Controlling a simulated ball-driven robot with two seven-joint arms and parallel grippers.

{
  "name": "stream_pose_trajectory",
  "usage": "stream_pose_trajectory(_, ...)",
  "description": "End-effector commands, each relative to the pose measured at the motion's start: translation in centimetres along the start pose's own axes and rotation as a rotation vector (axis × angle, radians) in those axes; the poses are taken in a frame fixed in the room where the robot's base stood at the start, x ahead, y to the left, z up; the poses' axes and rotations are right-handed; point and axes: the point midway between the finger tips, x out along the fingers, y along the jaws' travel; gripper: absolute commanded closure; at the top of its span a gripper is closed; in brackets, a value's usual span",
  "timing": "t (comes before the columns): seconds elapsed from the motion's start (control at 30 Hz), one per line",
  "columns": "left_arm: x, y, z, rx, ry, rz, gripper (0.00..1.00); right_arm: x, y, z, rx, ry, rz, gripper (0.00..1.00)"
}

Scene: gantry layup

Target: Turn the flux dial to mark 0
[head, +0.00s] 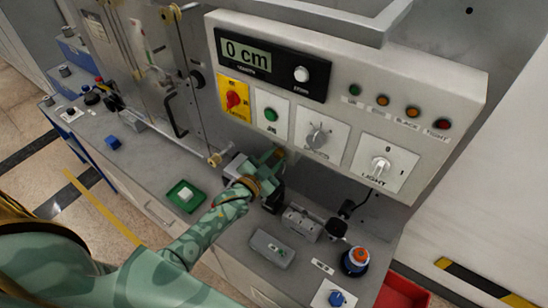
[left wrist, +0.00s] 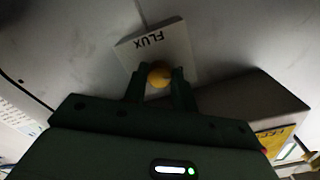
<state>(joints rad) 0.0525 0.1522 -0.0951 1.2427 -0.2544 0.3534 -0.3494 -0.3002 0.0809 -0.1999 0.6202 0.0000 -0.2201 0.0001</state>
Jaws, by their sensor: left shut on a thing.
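The flux dial shows in the left wrist view as a round yellow knob (left wrist: 159,75) in front of a white plate (left wrist: 158,46) lettered FLUX. My left gripper (left wrist: 160,84) has a dark finger on each side of the knob and is shut on it. In the head view my left gripper (head: 277,157) is below the lower edge of the control panel, and I cannot make out the dial there. No scale marks or pointer of the dial are readable, so its setting cannot be told. My right gripper is not in view.
The control panel (head: 455,90) overhangs the bench, with a display reading 0 cm (head: 246,53), a red knob (head: 234,100) and a light switch (head: 380,166). A green tray (head: 172,199), a grey box (head: 272,248) and an orange-topped round item (head: 356,261) stand on the bench.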

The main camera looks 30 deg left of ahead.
Motion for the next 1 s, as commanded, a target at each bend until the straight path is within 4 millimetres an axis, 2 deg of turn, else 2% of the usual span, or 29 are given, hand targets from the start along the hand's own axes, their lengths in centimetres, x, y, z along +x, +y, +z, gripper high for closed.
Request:
stream_pose_trajectory(0.27,-0.1,0.1,0.1,-0.003,-0.003,0.001,0.96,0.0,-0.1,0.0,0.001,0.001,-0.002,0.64)
stream_pose_trajectory(0.3,-0.1,0.1,0.1,-0.003,-0.003,0.001,0.65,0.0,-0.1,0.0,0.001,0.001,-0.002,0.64)
stream_pose_trajectory(0.37,-0.1,0.1,0.1,-0.002,-0.003,0.001,0.51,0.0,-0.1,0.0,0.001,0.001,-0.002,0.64)
stream_pose_trajectory(0.63,-0.1,0.1,0.0,-0.001,-0.001,0.001,0.51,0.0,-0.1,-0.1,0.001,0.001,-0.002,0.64)
stream_pose_trajectory(0.73,-0.7,0.1,0.1,-0.001,-0.002,0.001,0.51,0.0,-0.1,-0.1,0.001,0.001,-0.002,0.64)
stream_pose_trajectory(0.87,-3.0,0.1,0.1,0.000,-0.003,0.003,0.51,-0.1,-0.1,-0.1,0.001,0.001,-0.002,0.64)
stream_pose_trajectory(1.0,-6.8,0.1,0.2,-0.002,-0.004,0.003,0.51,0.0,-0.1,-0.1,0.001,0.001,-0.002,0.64)
